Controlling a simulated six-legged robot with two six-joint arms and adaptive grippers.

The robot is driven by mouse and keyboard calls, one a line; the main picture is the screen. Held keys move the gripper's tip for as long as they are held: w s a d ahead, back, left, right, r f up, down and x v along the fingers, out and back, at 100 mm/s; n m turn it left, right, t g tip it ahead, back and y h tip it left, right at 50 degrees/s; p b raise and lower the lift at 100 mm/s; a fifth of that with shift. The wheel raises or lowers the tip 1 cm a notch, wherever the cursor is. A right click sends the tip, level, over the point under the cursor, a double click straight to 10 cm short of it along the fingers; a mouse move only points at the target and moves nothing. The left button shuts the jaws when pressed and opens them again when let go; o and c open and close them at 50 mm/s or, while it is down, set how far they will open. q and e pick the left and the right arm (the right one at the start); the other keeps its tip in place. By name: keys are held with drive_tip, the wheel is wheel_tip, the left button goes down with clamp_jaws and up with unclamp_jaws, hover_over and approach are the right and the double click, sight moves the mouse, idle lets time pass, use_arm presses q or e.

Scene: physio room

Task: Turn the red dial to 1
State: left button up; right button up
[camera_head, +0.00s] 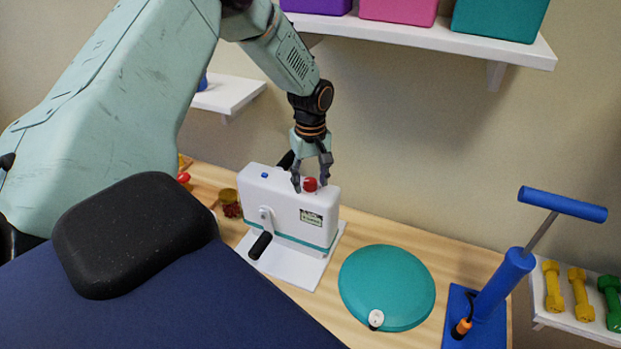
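The red dial (310,184) is a small red knob on the top right part of a white machine (288,203) with a teal stripe and a black-handled crank on its front. My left gripper (311,187) reaches down from above, with one finger on the left of the dial and the other behind or right of it. The fingers look spread around the dial. I cannot tell if they touch it. No scale or number by the dial can be read. My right gripper is not in view.
A teal round cushion (388,285) lies right of the machine on the wooden table (447,256). A blue pump (498,286) stands farther right. Dumbbells (581,294) lie on a low shelf. A shelf (430,37) with coloured blocks hangs above.

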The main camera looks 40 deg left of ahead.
sight(310, 181)
use_arm(q)
drive_tip(key=shift+a, duration=0.1)
drive_tip(key=shift+r, duration=0.25)
wheel_tip(310, 181, up, 12)
drive_tip(key=shift+f, duration=0.25)
idle(0.5)
